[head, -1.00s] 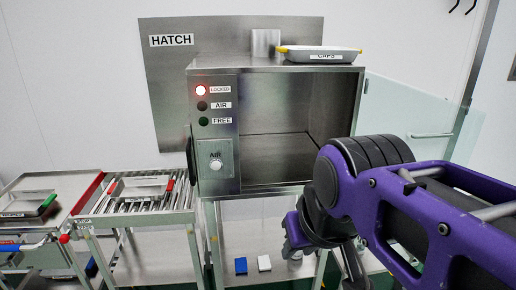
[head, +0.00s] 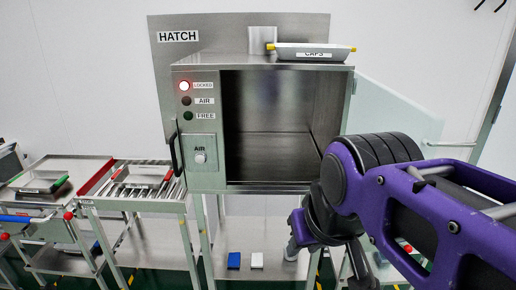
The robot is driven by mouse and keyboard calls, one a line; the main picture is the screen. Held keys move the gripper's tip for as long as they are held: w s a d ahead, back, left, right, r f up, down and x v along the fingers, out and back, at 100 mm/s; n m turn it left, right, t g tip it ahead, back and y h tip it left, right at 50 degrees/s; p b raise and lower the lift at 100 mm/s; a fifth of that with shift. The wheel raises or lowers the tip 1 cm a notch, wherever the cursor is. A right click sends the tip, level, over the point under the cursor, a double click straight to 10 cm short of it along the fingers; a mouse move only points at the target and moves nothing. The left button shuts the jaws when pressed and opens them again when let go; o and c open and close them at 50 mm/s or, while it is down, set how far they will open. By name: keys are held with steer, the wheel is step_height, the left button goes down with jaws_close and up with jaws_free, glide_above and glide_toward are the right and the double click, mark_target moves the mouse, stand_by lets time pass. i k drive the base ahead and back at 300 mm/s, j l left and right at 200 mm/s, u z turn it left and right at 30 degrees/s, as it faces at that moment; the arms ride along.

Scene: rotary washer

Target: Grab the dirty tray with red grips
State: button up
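A grey metal tray with red grips (head: 146,179) sits on the roller conveyor (head: 112,189) left of the hatch. The tray looks small and far off, and I cannot tell whether it is dirty. My gripper (head: 298,238) hangs at the end of my purple arm, in front of the hatch's lower right side. It is well to the right of the tray and apart from it. Its fingers are mostly hidden behind my arm, so I cannot tell if it is open or holds anything.
The hatch chamber (head: 272,132) stands open and looks empty, its red LOCKED lamp (head: 184,86) lit. A yellow-gripped CAPS tray (head: 312,52) lies on top. A green-gripped tray (head: 42,184) is at far left. Blue (head: 234,261) and white (head: 257,261) blocks lie on the lower shelf.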

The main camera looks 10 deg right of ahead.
mark_target(140, 176)
steer(key=l+u, duration=0.15)
steer(key=l, duration=0.35)
steer(key=k+l+u, duration=0.15)
steer(key=l, duration=0.35)
steer(key=l+u, duration=0.15)
steer(key=l, duration=0.35)
steer(key=k+l+u, duration=0.15)
steer(key=l, duration=0.35)
steer(key=u, duration=1.15)
steer(key=i+j+u, duration=0.1)
steer(key=u, duration=0.35)
steer(key=i+u, duration=0.25)
steer(key=u, duration=0.2)
steer(key=i+j+z, duration=0.1)
steer(key=i+z, duration=0.25)
steer(key=i, duration=1.9)
